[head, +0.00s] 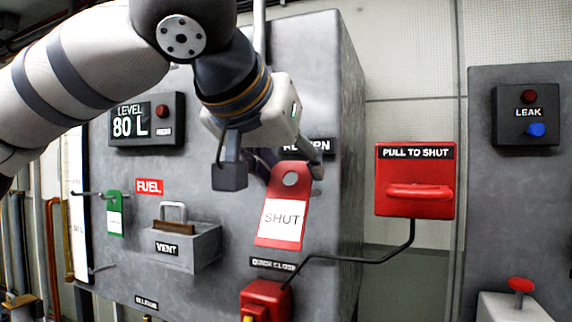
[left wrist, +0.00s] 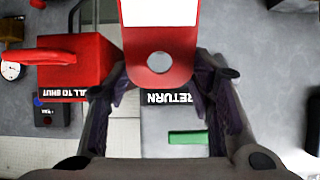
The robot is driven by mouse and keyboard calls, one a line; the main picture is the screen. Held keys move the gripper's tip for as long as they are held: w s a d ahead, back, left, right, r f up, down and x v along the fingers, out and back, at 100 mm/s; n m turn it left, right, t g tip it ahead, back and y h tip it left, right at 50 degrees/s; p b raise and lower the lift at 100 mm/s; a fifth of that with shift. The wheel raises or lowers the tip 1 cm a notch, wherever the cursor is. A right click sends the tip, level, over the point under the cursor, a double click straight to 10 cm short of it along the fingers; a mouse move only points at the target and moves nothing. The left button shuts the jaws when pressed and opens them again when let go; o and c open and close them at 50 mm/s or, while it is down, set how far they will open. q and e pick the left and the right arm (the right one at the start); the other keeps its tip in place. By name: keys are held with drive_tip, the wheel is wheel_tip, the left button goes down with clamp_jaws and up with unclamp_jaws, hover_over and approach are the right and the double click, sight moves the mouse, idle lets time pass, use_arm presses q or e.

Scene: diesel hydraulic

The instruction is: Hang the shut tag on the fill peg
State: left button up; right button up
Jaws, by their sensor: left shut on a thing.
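The red shut tag (head: 280,228), with a white SHUT panel and a round hole near its top, hangs from my left gripper (head: 287,168) in front of the grey cabinet. In the left wrist view the tag (left wrist: 160,72) sits between the two fingers of my left gripper (left wrist: 162,82), hole in view. A green tag (head: 114,222) hangs on a peg (head: 88,193) at the cabinet's left. Another thin peg (head: 100,268) sticks out below it. I see no label reading fill, so I cannot tell which peg is the fill peg. My right gripper is not in view.
A VENT box (head: 190,252) juts from the cabinet between the green tag and the shut tag. A FUEL label (head: 149,186) is above it. A red pull box (head: 414,165) stands to the right, with a black cable running to a red unit (head: 265,298) below.

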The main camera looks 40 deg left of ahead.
use_arm(q)
drive_tip(key=shift+w+a, duration=0.25)
drive_tip(key=shift+w, duration=0.75)
drive_tip(key=shift+w+a, duration=0.2)
drive_tip(key=shift+w, duration=0.75)
drive_tip(key=shift+w+a+f, duration=0.15)
drive_tip(key=shift+w+f, duration=0.1)
drive_tip(key=shift+w, duration=0.35)
drive_tip(key=shift+w+a+f, duration=0.15)
drive_tip(key=shift+w+f, duration=0.35)
drive_tip(key=shift+f, duration=0.2)
drive_tip(key=shift+w+a+f, duration=0.1)
drive_tip(key=shift+w+f, duration=0.35)
drive_tip(key=shift+f, duration=0.25)
drive_tip(key=t, duration=0.1)
drive_tip(key=w+t, duration=0.1)
drive_tip(key=t, duration=0.1)
drive_tip(key=shift+a+f+y, duration=0.15)
drive_tip(key=shift+f+y, duration=0.15)
drive_tip(key=shift+f, duration=0.05)
drive_tip(key=shift+w+f+t, duration=0.15)
drive_tip(key=shift+w+t, duration=0.15)
drive_tip(key=shift+t, duration=0.2)
drive_tip(key=shift+w+t+y, duration=0.15)
drive_tip(key=shift+t+y, duration=0.25)
drive_tip(key=shift+t, duration=0.5)
drive_tip(key=shift+a+f, duration=0.1)
drive_tip(key=o, duration=1.1)
